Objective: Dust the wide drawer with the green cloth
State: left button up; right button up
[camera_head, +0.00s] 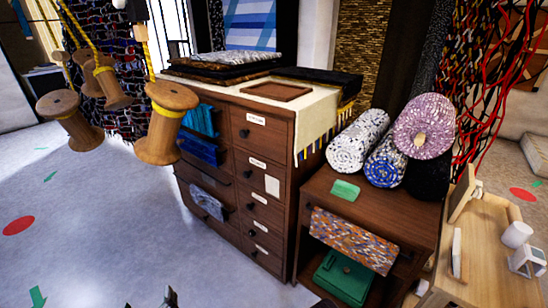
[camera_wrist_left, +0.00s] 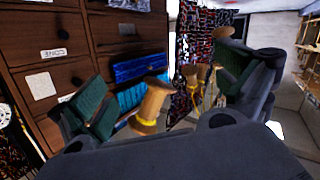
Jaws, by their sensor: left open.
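A small folded green cloth (camera_head: 344,190) lies flat on top of the low brown cabinet (camera_head: 318,186) in the head view. The cabinet front has a wide section with a multicoloured patterned covering (camera_head: 354,240); I cannot tell if this is the wide drawer or a rag over it. Below it is a dark green item (camera_head: 344,278) with a knob. Dark tips at the bottom edge of the head view seem to be my left gripper (camera_head: 148,301), far from the cloth. In the left wrist view my left gripper (camera_wrist_left: 165,85) has its fingers wide apart, nothing between them.
A tall chest of drawers (camera_head: 262,166) stands left of the cabinet, with blue cloths hanging out. Wooden spools (camera_head: 164,125) hang on yellow cords at the left. Rolled rugs (camera_head: 358,140) lie behind the green cloth. A light wooden table (camera_head: 490,262) stands at right.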

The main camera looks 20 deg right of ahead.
pick_arm(q)
jog(key=s+f+m+g, duration=0.3)
jog(key=s+f+g, duration=0.7)
jog(key=f, duration=0.2)
jog(key=s+d+r+m+g+h, duration=0.1)
jog(key=s+d+m+g, duration=0.1)
jog(key=s, duration=0.4)
jog(key=shift+d+r+g, duration=0.3)
jog(key=shift+d+g, duration=0.2)
jog(key=shift+d, duration=0.55)
pick_arm(e)
jog(key=r, duration=0.3)
jog(key=shift+w+a+r+t, duration=0.2)
jog(key=shift+w+r+t, duration=0.1)
jog(key=shift+r, duration=0.1)
pick_arm(q)
jog(key=shift+a, duration=0.1)
pick_arm(e)
jog(key=shift+s+f, duration=0.1)
jog(key=shift+s, duration=0.05)
pick_arm(q)
jog(key=shift+w+d+m, duration=0.2)
jog(key=shift+d+m, duration=0.1)
pick_arm(e)
jog(key=shift+s+d, duration=0.2)
jog(key=shift+d, duration=0.15)
